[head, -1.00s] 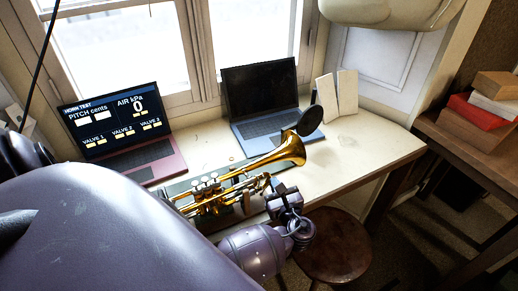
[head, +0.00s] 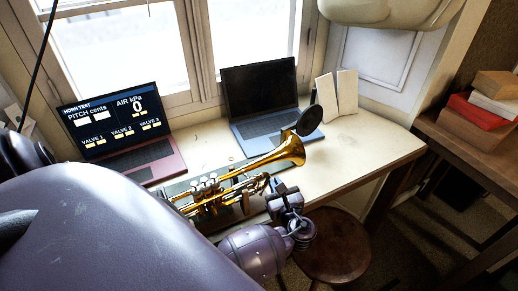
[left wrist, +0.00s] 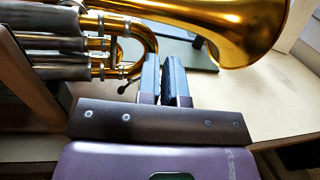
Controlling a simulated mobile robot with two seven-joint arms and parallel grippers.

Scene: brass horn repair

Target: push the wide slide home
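The brass trumpet (head: 225,187) lies on a dark stand or mat on the bench, bell to the right, valves to the left. In the left wrist view its bell (left wrist: 235,30) fills the top, with valve casings at the left. A curved brass slide bow (left wrist: 143,48) shows under the bell tube; I cannot tell how far out it sits. My left gripper (left wrist: 163,62) has its two dark fingers close together, tips beside the bow's right side, with nothing seen between them. In the head view the left gripper (head: 277,187) is at the trumpet's near side. My right gripper is out of view.
A laptop with a pitch and air readout (head: 117,122) and a blue laptop (head: 262,110) stand behind the trumpet. A round stool (head: 335,248) is below the bench. The bench's right end (head: 375,150) is mostly clear.

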